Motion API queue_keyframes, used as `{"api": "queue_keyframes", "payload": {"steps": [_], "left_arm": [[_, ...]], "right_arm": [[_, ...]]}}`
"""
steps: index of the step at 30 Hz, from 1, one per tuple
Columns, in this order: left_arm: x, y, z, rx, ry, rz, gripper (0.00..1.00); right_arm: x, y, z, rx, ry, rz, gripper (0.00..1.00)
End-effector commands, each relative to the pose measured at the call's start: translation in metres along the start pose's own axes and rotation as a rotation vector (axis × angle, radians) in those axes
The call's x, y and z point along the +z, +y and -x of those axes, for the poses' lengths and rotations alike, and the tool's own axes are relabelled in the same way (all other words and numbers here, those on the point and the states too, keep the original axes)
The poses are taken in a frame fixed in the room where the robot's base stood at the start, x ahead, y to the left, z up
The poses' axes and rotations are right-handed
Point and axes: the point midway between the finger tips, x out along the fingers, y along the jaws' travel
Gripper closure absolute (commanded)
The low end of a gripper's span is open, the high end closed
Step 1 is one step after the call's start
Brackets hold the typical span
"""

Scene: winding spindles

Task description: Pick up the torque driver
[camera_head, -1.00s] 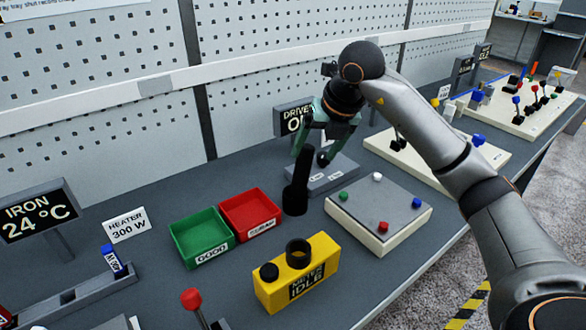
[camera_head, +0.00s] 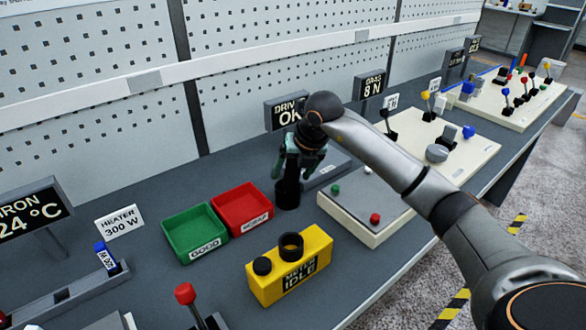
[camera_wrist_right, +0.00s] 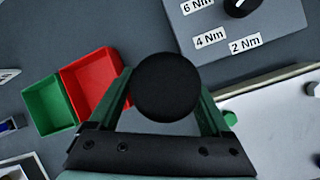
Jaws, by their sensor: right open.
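The torque driver (camera_head: 288,195) is black and stands upright on the bench, right of the red tray. Its lower part shows in the head view; the upper part is largely covered by my right gripper. In the right wrist view its round black top (camera_wrist_right: 166,87) lies between the two green fingers. My right gripper (camera_head: 294,168) is open around the driver's upper part, with a finger on either side. A gap shows at the fingers in the wrist view, though contact lower down cannot be told. My left gripper is not in view.
A green tray (camera_head: 167,231) and a red tray (camera_head: 216,205) stand left of the driver. A yellow meter box (camera_head: 257,287) is in front. A cream panel with buttons (camera_head: 372,238) is close on the right. A grey torque dial box (camera_wrist_right: 188,38) lies behind.

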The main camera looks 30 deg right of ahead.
Motion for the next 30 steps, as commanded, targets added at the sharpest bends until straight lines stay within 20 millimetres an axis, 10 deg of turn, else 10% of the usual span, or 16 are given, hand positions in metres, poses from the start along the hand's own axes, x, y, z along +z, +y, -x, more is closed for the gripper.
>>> {"api": "queue_keyframes", "payload": {"steps": [24,30], "left_arm": [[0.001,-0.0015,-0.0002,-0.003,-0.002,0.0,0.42],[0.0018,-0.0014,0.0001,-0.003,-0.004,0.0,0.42]], "right_arm": [[0.0,-0.0002,0.0007,0.0,0.0,-0.001,0.99],[0.0,-0.0002,0.0007,0.0,0.0,-0.001,1.0]]}}
